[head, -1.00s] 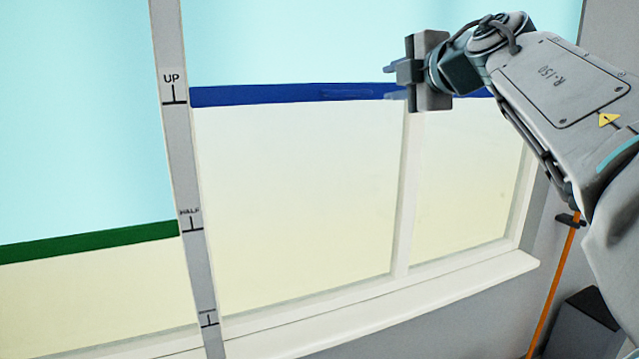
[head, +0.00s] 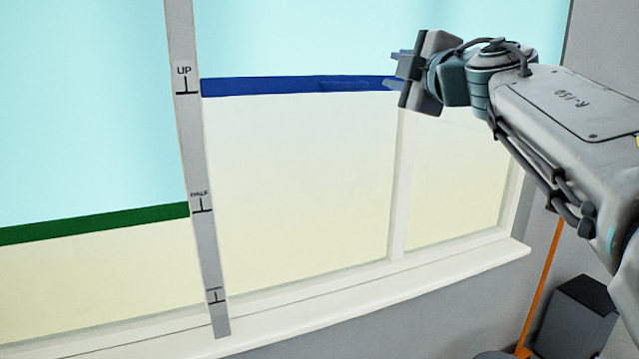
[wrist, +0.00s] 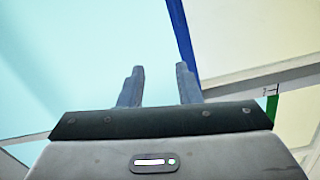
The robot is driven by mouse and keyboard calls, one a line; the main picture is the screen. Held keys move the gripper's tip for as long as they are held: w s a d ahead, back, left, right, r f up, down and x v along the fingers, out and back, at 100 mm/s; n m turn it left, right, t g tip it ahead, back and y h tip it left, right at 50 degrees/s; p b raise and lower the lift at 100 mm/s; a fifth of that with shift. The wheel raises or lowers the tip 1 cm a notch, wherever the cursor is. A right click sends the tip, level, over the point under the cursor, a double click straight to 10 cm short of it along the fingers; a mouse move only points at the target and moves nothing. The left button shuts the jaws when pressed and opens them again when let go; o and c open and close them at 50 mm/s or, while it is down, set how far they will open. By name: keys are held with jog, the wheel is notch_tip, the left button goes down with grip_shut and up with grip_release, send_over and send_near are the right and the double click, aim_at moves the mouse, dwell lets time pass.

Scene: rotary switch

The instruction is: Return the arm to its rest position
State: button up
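My gripper (head: 392,70) is at the upper right of the head view, in front of the window near the blue bar, with its fingers pointing left. In the wrist view its two fingers (wrist: 160,88) stand apart with nothing between them, so it is open and empty. My arm reaches in from the right edge of the head view. The blue bar (head: 270,86) runs level with the UP mark. The green bar (head: 90,222) at the left is near the HALF mark. Whether the fingers touch the window or blue bar cannot be told.
A grey marked post (head: 196,150) stands between the two window parts. A white sill (head: 300,310) runs below. An orange pole (head: 545,290) and a dark box (head: 580,310) are at the lower right.

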jog(key=s+d+f+m+g+h+b, duration=0.1)
jog(key=s+d+f+m+h, duration=0.15)
jog(key=f+m, duration=0.4)
jog(key=s+d+f+m+g+h, duration=0.2)
jog(key=d+f+m+h, duration=0.2)
jog(key=f, duration=0.5)
jog(key=s+d+f+m+g+h+b, duration=0.1)
jog(key=s+d+f+m+h, duration=0.2)
jog(key=f+m, duration=0.35)
jog(key=s+a+f+m+g+y, duration=0.1)
jog(key=s+a+f+g, duration=0.2)
jog(key=s+f, duration=0.6)
jog(key=s+a+f+m+g+y+b, duration=0.1)
jog(key=s+a+f+g, duration=0.3)
jog(key=f, duration=1.2)
jog(key=s+g+y, duration=0.1)
jog(key=s+g, duration=0.1)
jog(key=s, duration=0.2)
jog(key=shift+s+a+g, duration=0.25)
jog(key=shift+s+g, duration=0.05)
jog(key=shift+s, duration=0.1)
jog(key=shift+d+y, duration=0.15)
jog(key=shift+y, duration=0.1)
